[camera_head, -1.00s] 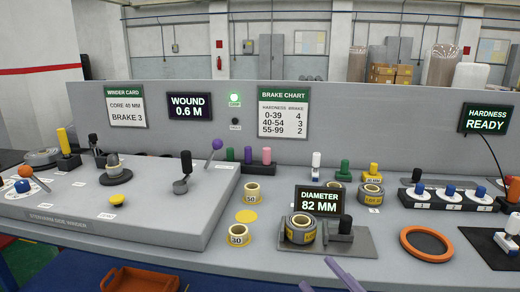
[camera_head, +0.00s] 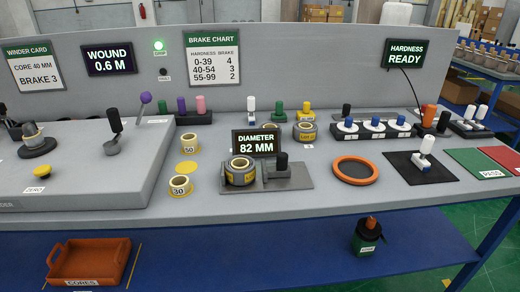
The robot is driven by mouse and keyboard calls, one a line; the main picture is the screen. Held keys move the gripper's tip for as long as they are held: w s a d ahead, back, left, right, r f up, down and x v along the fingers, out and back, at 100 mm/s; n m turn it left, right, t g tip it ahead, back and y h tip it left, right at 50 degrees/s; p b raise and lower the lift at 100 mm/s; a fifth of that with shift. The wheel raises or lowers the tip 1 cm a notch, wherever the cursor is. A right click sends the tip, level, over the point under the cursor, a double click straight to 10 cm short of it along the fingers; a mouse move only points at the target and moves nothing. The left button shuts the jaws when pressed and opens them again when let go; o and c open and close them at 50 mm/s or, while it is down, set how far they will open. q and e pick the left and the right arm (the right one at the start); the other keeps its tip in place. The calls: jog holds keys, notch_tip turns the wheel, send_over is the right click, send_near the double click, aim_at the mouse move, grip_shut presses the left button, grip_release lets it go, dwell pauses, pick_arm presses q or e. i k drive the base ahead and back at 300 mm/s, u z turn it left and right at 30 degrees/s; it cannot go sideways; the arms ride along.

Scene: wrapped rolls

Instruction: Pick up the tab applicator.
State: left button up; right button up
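No thing in view is labelled as a tab applicator. An orange-topped tool with a dark lower part (camera_head: 428,114) stands at the back right of the bench, beside a row of blue-knobbed pieces; I cannot tell whether it is the applicator. A white and blue upright device (camera_head: 425,152) stands on a black mat (camera_head: 404,170) in front of it. Neither of my grippers shows in the head view.
A wrapped roll (camera_head: 240,174) sits by the diameter display (camera_head: 256,143). An orange ring (camera_head: 355,170) lies right of it. Green (camera_head: 478,163) and red (camera_head: 507,157) mats lie at the right end. An orange cores bin (camera_head: 88,260) is below the bench.

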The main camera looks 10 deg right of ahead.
aim_at(418, 160)
jog(key=z, duration=2.9)
jog(key=i, duration=0.4)
jog(key=u, duration=2.1)
